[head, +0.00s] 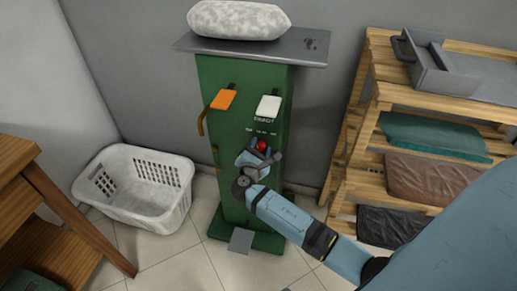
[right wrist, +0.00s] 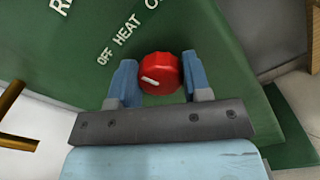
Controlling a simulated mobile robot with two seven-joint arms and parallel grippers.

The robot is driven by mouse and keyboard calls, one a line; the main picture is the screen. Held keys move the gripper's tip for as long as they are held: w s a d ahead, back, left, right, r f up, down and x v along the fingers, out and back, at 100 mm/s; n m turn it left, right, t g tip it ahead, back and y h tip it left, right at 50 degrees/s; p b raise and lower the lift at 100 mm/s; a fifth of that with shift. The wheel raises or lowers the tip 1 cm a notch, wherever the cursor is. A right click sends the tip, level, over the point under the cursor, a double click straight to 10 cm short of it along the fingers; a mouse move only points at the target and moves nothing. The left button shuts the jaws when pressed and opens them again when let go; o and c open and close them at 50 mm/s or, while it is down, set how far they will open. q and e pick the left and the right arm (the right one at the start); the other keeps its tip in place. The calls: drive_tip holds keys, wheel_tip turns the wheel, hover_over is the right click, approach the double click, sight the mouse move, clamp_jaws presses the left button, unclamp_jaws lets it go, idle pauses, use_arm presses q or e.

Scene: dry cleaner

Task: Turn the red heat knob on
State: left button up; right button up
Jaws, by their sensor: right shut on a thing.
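The red heat knob (head: 262,145) is on the front of the green machine (head: 225,80), below its labels. In the right wrist view the knob (right wrist: 160,73) has a short white mark on its left part, slanting toward the left. My left gripper is not in view.
A brown handle (head: 201,121) sticks out on the left. A white basket (head: 135,187) stands left, a wooden shelf (head: 368,100) right. A pillow-like white cushion (head: 239,19) tops the machine.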

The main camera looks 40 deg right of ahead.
drive_tip(key=shift+m, duration=0.5)
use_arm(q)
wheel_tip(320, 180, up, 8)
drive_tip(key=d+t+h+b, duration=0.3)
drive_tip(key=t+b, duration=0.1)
use_arm(e)
drive_tip(key=m, duration=0.6)
drive_tip(key=shift+d+f, duration=0.1)
drive_tip(key=shift+f, duration=0.15)
drive_tip(key=shift+m+b, duration=0.35)
drive_tip(key=shift+m, duration=0.25)
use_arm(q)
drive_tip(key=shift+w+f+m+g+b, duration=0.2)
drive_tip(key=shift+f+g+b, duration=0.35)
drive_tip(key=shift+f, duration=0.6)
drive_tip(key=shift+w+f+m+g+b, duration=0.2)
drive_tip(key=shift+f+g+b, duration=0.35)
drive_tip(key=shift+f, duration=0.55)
use_arm(e)
drive_tip(key=shift+r+m, duration=0.15)
drive_tip(key=shift+m, duration=1.35)
drive_tip(key=o, duration=0.9)
